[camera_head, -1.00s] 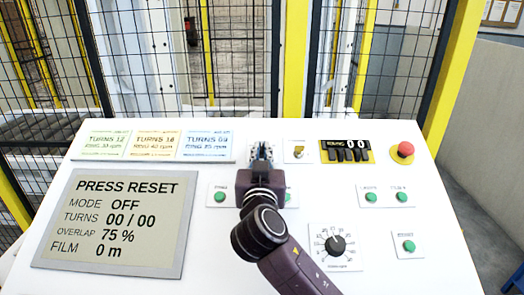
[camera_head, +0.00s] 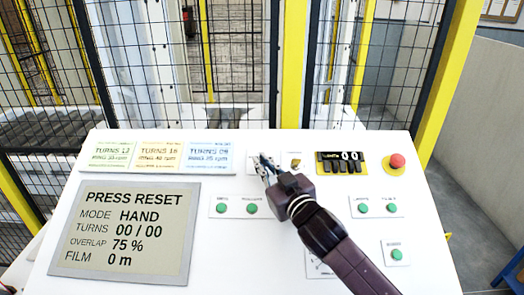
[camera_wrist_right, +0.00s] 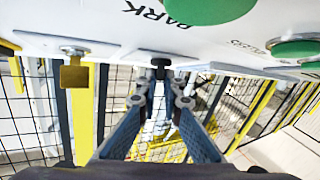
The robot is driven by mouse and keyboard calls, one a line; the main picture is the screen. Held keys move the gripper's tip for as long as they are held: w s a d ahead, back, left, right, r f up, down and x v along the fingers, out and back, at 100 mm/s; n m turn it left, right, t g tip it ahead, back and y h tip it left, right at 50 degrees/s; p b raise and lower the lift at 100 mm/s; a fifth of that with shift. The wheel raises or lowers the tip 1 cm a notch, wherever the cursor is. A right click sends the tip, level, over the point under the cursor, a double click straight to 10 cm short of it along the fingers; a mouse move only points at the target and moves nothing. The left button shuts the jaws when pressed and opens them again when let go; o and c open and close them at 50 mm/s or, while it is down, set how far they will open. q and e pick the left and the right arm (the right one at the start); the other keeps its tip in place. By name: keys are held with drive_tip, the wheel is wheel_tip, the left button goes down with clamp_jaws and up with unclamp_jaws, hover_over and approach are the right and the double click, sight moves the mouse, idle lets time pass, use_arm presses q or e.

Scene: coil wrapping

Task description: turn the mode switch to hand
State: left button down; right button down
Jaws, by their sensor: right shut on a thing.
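The mode switch shows in the right wrist view as a small black knob (camera_wrist_right: 160,62) on the white panel, between the fingertips. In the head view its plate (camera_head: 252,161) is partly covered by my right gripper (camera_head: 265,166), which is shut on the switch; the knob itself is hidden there. The right gripper's blue fingers also show in the right wrist view (camera_wrist_right: 161,100). The display (camera_head: 124,232) reads PRESS RESET, MODE HAND, TURNS 00 / 00, OVERLAP 75 %, FILM 0 m. My left gripper is not in view.
A brass key switch (camera_head: 295,163) sits just right of the gripper. Green buttons (camera_head: 251,209) lie below. My right arm covers most of the dial plate. A mesh fence stands behind.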

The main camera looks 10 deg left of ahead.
drive_tip(key=shift+w+d+r+n+g+y+p, duration=0.15)
drive_tip(key=shift+n+g+y+p, duration=0.35)
drive_tip(key=shift+n+g+p, duration=0.25)
drive_tip(key=shift+w+d+r+n+g+y+p, duration=0.1)
drive_tip(key=shift+n+g+y+p, duration=0.5)
drive_tip(key=shift+n, duration=0.25)
drive_tip(key=shift+s+a+f+n+g+p, duration=0.1)
drive_tip(key=shift+n+g+p, duration=0.25)
drive_tip(key=shift+n+p, duration=0.05)
drive_tip(key=shift+f+y, duration=0.1)
drive_tip(key=shift+y, duration=0.2)
drive_tip(key=c, duration=2.1)
unclamp_jaws()
drive_tip(key=shift+a+g, duration=0.15)
drive_tip(key=shift+g, duration=0.15)
drive_tip(key=v, duration=1.2)
